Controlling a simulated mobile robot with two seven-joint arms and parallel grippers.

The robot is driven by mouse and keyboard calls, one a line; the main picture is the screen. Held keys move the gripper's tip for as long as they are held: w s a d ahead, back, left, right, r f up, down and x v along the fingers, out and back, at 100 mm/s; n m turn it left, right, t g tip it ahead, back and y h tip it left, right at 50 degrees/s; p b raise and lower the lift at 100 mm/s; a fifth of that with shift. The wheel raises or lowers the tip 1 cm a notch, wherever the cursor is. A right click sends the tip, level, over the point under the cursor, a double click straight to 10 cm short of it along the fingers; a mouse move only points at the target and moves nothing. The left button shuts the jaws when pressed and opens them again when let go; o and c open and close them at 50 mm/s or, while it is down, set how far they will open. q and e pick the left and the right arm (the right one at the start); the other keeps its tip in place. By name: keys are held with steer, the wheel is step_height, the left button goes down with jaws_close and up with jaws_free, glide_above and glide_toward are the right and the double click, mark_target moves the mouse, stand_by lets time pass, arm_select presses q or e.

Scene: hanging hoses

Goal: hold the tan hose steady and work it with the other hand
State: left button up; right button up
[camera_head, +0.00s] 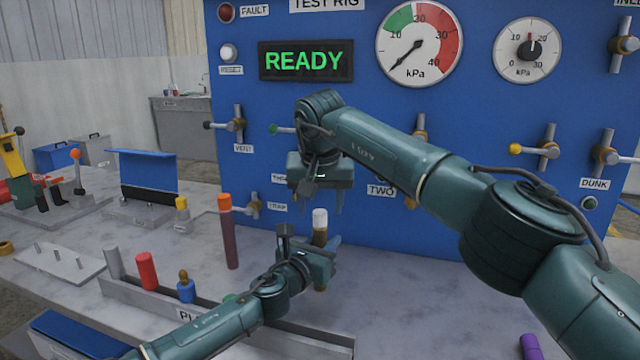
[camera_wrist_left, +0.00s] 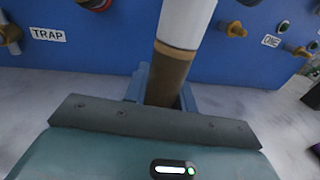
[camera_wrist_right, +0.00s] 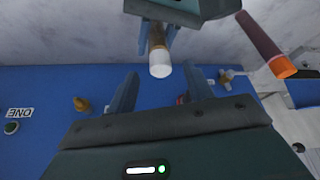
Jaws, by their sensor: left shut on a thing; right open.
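The tan hose (camera_head: 320,238) stands roughly upright with a white end (camera_head: 320,217). My left gripper (camera_head: 325,250) is shut on it below the white end. In the left wrist view the tan hose (camera_wrist_left: 168,76) rises between the fingers, its lower part hidden by the gripper. My right gripper (camera_head: 320,203) is open and empty, pointing down just above the white end. In the right wrist view the white end (camera_wrist_right: 160,68) lies beyond the open fingers, apart from them.
A blue test rig panel (camera_head: 390,130) with gauges and valves stands behind. A dark red hose with an orange end (camera_head: 228,232) stands to the left. A grey rack (camera_head: 205,305) holds a red cylinder (camera_head: 147,270) and a blue piece (camera_head: 186,290). The bench at right is mostly clear.

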mark_target(320, 212)
steer(key=x, duration=0.5)
steer(key=shift+w+f, duration=0.1)
steer(key=shift+f, duration=0.2)
steer(key=c, duration=0.9)
steer(key=o, duration=0.9)
steer(key=shift+r, duration=0.1)
steer(key=v, duration=1.4)
steer(key=x, duration=1.2)
steer(key=shift+w, duration=0.15)
